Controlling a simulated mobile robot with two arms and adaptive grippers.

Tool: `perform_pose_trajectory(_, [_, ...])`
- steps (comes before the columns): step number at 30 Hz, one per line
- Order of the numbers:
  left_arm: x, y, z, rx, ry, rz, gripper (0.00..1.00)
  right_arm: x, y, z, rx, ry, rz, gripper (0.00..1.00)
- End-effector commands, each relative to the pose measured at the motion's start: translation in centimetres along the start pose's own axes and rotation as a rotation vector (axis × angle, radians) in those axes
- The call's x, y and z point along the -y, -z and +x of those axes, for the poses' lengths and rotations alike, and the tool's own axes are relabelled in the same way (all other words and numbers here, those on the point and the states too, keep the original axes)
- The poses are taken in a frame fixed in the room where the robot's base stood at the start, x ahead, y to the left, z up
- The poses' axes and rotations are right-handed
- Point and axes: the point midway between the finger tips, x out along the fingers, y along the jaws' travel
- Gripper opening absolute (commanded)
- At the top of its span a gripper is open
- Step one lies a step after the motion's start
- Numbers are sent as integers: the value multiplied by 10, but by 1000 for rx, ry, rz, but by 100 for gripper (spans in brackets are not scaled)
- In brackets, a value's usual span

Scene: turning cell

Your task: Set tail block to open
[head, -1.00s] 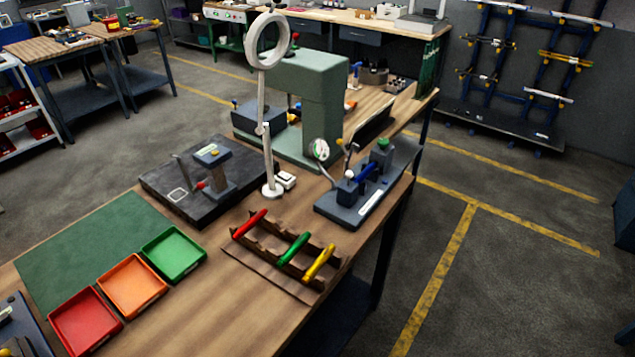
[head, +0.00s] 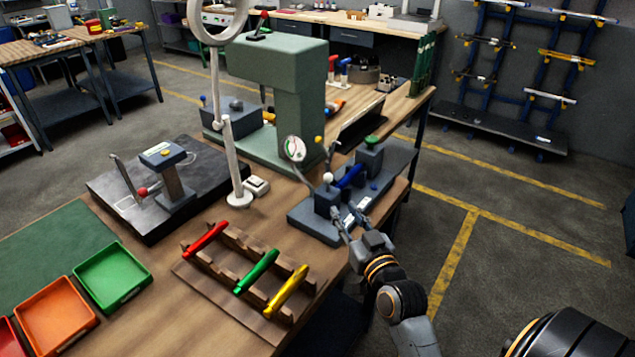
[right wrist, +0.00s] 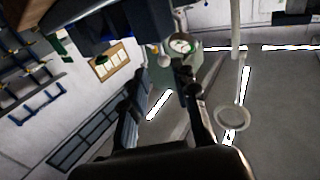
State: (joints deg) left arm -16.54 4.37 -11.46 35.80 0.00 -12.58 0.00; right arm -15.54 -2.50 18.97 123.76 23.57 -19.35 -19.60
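The bench fixture (head: 300,216) stands near the bench's right edge. It has a near block (head: 326,200) with a white ball knob, a far block (head: 370,160) with a green knob, and a blue piece (head: 350,176) between them. I cannot tell for sure which block is the tail block. My right gripper (head: 345,213) is open at the fixture's near right side, close to the near block; contact cannot be told. In the right wrist view its fingers (right wrist: 160,95) are apart with nothing between them. The white ball (right wrist: 165,61) shows beyond them. My left gripper is out of view.
A dial gauge (head: 295,149) and a yellow-knobbed lever (head: 318,140) rise beside the blocks. A rack (head: 217,262) with red, green and yellow handled tools lies left of my right arm.

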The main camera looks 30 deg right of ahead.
Motion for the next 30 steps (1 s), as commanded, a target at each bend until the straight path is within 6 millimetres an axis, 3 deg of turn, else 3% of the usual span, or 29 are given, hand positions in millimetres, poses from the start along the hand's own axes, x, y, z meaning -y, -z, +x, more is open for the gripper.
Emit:
perform_pose_trajectory(3, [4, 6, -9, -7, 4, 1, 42, 0, 4, 26, -3, 0, 0, 28])
perform_pose_trajectory(10, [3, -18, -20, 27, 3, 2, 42, 0, 3, 75, 0, 1, 1, 28])
perform_pose_trajectory(15, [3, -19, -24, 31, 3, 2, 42, 0, 2, 102, 0, 1, 1, 28])
perform_pose_trajectory(21, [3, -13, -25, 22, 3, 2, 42, 0, 0, 117, 1, 1, -1, 28])
perform_pose_trajectory(30, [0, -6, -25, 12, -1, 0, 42, 0, 0, 118, 1, 1, -1, 28])
